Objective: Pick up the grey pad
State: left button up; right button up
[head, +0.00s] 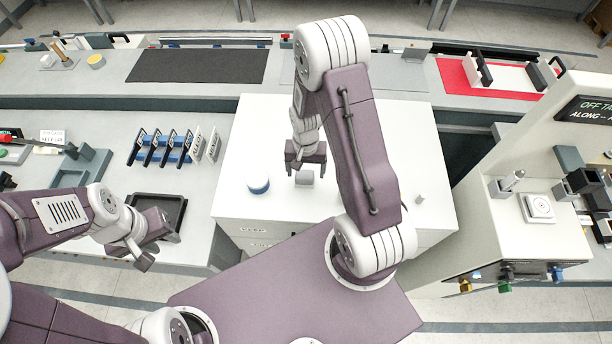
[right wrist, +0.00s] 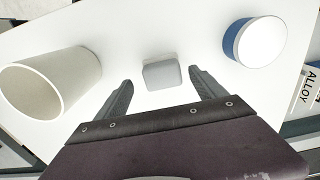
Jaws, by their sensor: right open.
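The grey pad (head: 305,177) is a small rounded grey block on the white cabinet top (head: 240,150). In the right wrist view the pad (right wrist: 162,72) lies just ahead of the fingertips, roughly centred between them. My right gripper (head: 306,164) is open and empty, close to the pad; its two dark fingers (right wrist: 162,84) are spread apart in the wrist view. I see no contact with the pad. My left gripper (head: 147,245) hangs at the left beside a black tray (head: 180,200); its jaw opening is unclear.
A blue and white round container (head: 258,185) stands left of the pad; it also shows in the wrist view (right wrist: 255,42). A white cup (right wrist: 50,85) stands on the pad's other side. A small pale item (head: 420,199) sits near the top's right edge.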

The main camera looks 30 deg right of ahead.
aim_at(304, 174)
notch_tip(304, 174, down, 3)
jog(key=shift+w+a+f+p, duration=0.1)
jog(key=shift+w+a+p, duration=0.05)
jog(key=shift+p, duration=0.25)
jog(key=shift+w, duration=0.1)
jog(key=c, duration=1.2)
jog(key=shift+c, duration=1)
